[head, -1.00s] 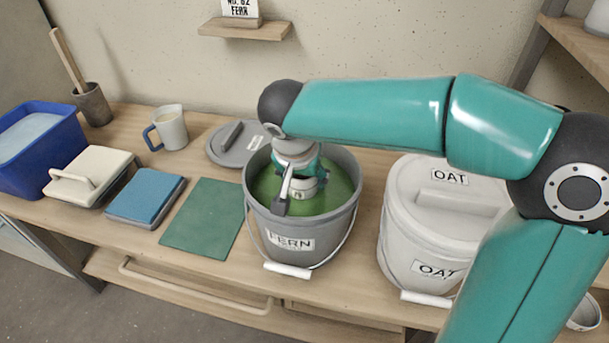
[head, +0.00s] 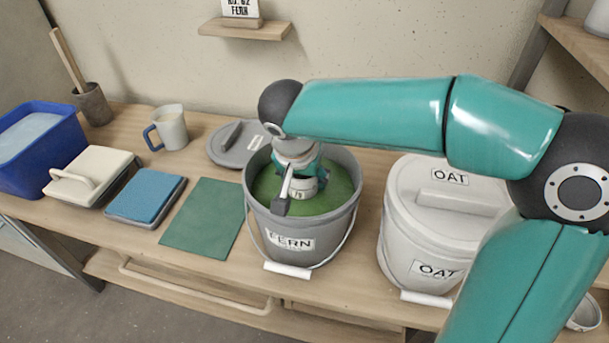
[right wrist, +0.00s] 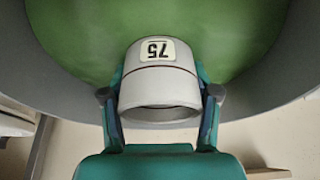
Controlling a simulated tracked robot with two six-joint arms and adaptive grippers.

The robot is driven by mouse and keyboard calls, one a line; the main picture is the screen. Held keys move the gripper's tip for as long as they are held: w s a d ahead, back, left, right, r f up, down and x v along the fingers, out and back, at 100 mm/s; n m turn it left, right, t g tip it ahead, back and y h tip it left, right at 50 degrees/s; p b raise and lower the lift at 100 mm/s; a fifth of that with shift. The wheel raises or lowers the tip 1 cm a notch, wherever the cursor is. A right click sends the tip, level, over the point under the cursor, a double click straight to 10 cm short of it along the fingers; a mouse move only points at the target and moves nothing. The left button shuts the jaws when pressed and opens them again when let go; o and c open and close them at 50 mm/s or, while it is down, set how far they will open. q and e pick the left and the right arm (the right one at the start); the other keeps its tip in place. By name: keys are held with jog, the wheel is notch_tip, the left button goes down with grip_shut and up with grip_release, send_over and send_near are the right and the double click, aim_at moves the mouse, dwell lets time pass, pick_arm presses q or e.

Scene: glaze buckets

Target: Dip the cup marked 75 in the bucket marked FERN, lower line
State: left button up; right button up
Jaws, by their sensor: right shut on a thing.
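The white cup marked 75 (right wrist: 158,82) is held between the fingers of my right gripper (right wrist: 160,98). In the right wrist view its number is upside down and a thin dark line runs around its wall. In the head view the cup (head: 302,188) is inside the open grey bucket marked FERN (head: 300,225), above or at the green glaze (head: 330,197). My right gripper (head: 298,172) partly hides it. I cannot tell whether its lower end touches the glaze. My left gripper is not in view.
A lidded bucket marked OAT (head: 410,235) stands right of FERN. A grey lid (head: 225,155) lies behind FERN.

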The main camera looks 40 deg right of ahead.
dwell(0.6)
jog(key=shift+r+p, duration=1.55)
jog(key=shift+r, duration=0.7)
notch_tip(320, 180, up, 8)
jog(key=p, duration=0.5)
jog(key=shift+f+p, duration=0.2)
jog(key=shift+p, duration=0.2)
